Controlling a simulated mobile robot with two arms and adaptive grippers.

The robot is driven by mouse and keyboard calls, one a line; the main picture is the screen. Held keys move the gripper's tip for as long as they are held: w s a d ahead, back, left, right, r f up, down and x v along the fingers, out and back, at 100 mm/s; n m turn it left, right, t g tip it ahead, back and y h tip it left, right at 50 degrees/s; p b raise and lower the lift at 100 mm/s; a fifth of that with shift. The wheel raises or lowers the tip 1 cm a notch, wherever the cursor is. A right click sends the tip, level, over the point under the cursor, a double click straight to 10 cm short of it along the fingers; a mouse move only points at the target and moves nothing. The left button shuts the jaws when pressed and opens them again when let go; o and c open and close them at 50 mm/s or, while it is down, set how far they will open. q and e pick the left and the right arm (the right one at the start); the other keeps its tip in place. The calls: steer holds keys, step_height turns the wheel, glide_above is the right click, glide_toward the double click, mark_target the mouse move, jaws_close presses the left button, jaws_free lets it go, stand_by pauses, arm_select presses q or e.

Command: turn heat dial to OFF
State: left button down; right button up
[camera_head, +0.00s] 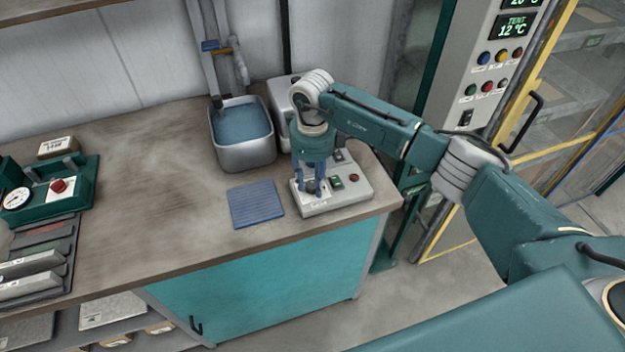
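A light grey control box (350,192) sits on the bench near its front right corner, with a green switch and a red button on its top. A small dark knob, which looks like the heat dial (312,186), is at the box's left end. My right gripper (313,192) points down over it, its blue fingers on either side of the dial. I cannot tell whether the fingers press on it. The dial's marking and its label are too small to read and partly covered. My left gripper is not in view.
A blue ribbed mat (256,204) lies left of the box. A metal basin of water (243,140) stands behind it. A green gauge unit with a red button (60,187) is at the far left. The bench middle is clear. A panel with displays (490,75) stands at right.

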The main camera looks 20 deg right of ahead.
jaws_close()
steer(key=shift+f+n+b, duration=0.15)
steer(key=shift+n+b, duration=0.35)
steer(key=shift+b, duration=0.35)
steer(key=n+b, duration=0.7)
steer(key=b, duration=0.2)
steer(key=shift+f+n, duration=0.1)
steer(key=shift+n, duration=0.2)
steer(key=n+b, duration=0.2)
steer(key=n, duration=0.1)
steer(key=shift+n+b, duration=0.3)
steer(key=shift+b, duration=0.1)
steer(key=shift+r+n+b, duration=0.25)
steer(key=shift+n+b, duration=0.65)
steer(key=shift+n, duration=0.9)
steer(key=o, duration=0.5)
jaws_free()
